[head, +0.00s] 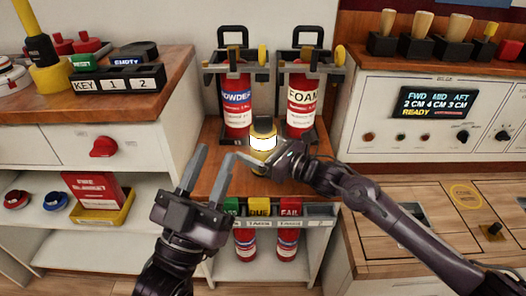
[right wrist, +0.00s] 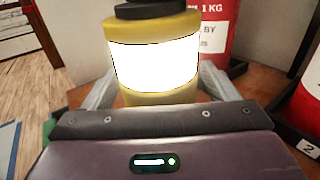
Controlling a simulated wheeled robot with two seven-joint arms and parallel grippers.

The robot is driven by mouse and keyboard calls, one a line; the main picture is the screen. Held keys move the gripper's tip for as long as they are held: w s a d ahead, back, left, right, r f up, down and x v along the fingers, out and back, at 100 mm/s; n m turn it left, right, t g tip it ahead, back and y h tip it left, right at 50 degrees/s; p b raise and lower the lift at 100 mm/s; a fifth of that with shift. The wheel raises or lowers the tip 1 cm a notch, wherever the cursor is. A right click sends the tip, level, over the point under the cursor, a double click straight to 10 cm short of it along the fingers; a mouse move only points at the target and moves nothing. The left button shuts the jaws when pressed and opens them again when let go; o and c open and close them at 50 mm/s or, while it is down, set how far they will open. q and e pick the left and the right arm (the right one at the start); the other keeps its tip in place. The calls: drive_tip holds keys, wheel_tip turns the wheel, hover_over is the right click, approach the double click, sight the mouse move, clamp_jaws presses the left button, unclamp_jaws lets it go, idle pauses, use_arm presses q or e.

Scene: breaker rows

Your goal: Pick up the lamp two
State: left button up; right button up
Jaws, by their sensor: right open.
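A yellow lamp (head: 263,141) with a black top and a brightly glowing white band stands upright on the wooden shelf, in front of the two extinguishers. It fills the upper middle of the right wrist view (right wrist: 155,55). No number is readable on it. My right gripper (head: 268,155) is open at the lamp. In the right wrist view its fingers (right wrist: 157,88) stand at both sides of the lamp's lower body; I cannot tell whether they touch it. My left gripper (head: 212,156) is open and empty, to the left of the lamp with its fingers pointing up.
A red POWDER extinguisher (head: 235,108) and a red FOAM extinguisher (head: 301,105) stand in racks close behind the lamp. Coloured tags and small red bottles (head: 288,243) are below the shelf's front edge. Cabinets with a key tray (head: 117,84) and a display panel (head: 434,104) flank it.

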drive_tip(key=shift+w+a, duration=0.15)
drive_tip(key=shift+a, duration=0.15)
use_arm(q)
drive_tip(key=shift+s+a+r, duration=0.1)
drive_tip(key=shift+s+r, duration=0.1)
drive_tip(key=shift+r, duration=0.15)
use_arm(e)
drive_tip(key=shift+c, duration=0.2)
drive_tip(key=c, duration=1.2)
drive_tip(key=shift+r, duration=0.1)
drive_tip(key=c, duration=0.3)
use_arm(q)
drive_tip(key=shift+w, duration=0.1)
use_arm(e)
drive_tip(key=shift+r, duration=0.15)
